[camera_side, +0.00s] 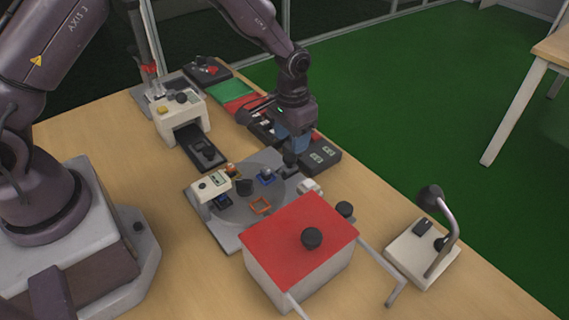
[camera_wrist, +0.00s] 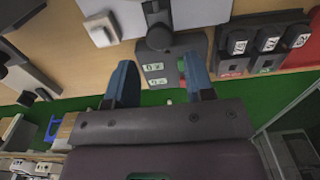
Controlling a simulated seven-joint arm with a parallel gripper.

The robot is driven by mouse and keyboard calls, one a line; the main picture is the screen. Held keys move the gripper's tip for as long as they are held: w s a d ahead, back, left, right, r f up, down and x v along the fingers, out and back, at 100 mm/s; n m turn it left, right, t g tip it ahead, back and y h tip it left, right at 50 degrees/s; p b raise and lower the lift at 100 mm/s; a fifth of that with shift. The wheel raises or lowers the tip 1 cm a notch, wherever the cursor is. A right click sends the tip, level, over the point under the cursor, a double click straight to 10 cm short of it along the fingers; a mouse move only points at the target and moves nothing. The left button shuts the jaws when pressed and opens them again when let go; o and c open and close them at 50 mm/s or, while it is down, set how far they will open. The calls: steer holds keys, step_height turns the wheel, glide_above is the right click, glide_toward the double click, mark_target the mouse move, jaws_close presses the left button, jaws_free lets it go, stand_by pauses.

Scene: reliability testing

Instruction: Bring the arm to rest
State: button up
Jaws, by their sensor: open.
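My gripper (camera_wrist: 158,84) shows at the bottom of the wrist view with its two blue fingers spread apart and nothing between them. In the side view my gripper (camera_side: 290,155) hangs over the far edge of the round grey plate, close to a dark box with pale labels (camera_side: 318,156). The same labelled box (camera_wrist: 187,60) lies beyond and between the fingers in the wrist view. I cannot tell whether the fingertips touch anything, as their ends are dark and small in the side view.
A red-topped box (camera_side: 285,235) with a black knob stands in front of the plate (camera_side: 230,208). A white device with a dark slide (camera_side: 180,115) stands at left. A lamp-like stand (camera_side: 425,250) is at right. Bare wood (camera_side: 380,195) lies between.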

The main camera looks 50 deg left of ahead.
steer(key=shift+s, duration=0.1)
steer(key=s+a+r+t, duration=0.3)
steer(key=s+r+t, duration=0.2)
steer(key=s+r, duration=1.9)
step_height(320, 180, up, 2)
steer(key=shift+r+t, duration=0.25)
steer(key=shift+t, duration=0.05)
